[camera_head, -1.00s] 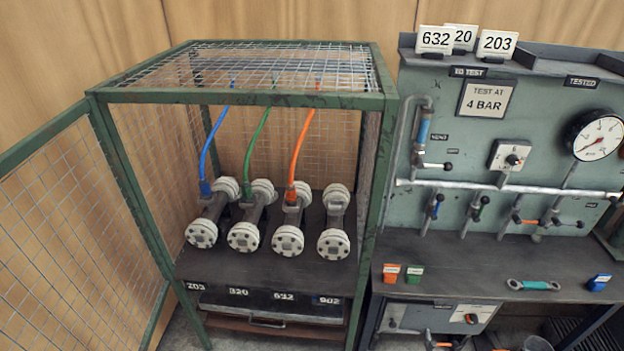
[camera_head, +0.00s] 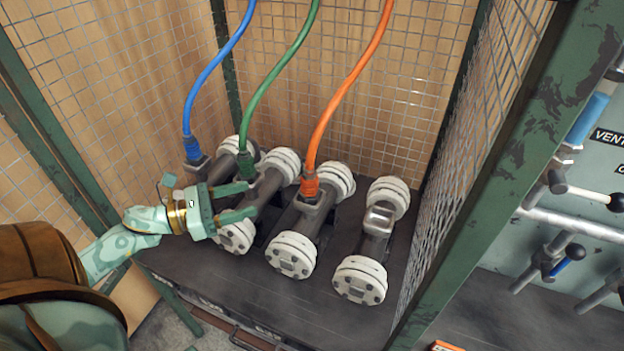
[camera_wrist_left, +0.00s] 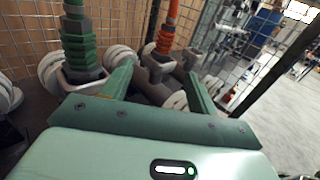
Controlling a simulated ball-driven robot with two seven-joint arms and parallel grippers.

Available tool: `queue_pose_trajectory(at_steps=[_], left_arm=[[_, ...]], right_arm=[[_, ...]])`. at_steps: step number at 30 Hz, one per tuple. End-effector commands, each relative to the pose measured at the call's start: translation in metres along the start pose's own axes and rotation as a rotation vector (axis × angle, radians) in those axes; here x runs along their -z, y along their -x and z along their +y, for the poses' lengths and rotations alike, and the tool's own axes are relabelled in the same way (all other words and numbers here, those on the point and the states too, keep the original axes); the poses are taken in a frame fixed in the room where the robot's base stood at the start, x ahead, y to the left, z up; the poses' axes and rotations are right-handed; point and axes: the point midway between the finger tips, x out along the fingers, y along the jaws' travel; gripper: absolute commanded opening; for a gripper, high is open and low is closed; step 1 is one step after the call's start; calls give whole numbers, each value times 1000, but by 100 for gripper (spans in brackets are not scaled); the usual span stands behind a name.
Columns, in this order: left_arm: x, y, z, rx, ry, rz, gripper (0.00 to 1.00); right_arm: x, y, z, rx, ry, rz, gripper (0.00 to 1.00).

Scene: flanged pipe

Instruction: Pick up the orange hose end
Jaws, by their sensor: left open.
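The orange hose end (camera_head: 311,187) is seated on the port of the third flanged pipe (camera_head: 306,222) from the left, with its orange hose rising above. In the left wrist view the orange hose end (camera_wrist_left: 166,40) shows ahead, beyond the fingers. My left gripper (camera_head: 252,201) is open and empty. It is to the left of the orange hose end, close to the green hose end (camera_head: 248,166) and over the second pipe. In the left wrist view the fingers (camera_wrist_left: 157,82) are spread. My right gripper is not in view.
A blue hose end (camera_head: 192,148) is on the leftmost pipe. The rightmost pipe (camera_head: 375,240) has no hose. Mesh walls and a green cage post (camera_head: 500,170) bound the right side. The dark shelf (camera_head: 300,310) is clear in front of the pipes.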

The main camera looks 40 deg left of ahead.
Motion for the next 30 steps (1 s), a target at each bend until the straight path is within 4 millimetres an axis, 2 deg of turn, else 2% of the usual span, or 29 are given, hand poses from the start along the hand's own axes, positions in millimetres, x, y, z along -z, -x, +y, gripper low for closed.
queue_pose_trajectory(at_steps=[5, 12, 20, 27, 30], left_arm=[[-3, -35, -2, 12, -19, -5, 59], [-2, -90, -2, 8, -14, -5, 59], [-4, -115, -2, 7, -13, -5, 59], [-7, -153, -4, 6, -11, -5, 59], [-7, -160, -4, 5, -11, -4, 59]], right_arm=[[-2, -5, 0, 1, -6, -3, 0], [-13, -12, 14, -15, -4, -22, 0], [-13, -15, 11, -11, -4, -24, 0], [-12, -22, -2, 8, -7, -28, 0], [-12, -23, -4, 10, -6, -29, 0]])
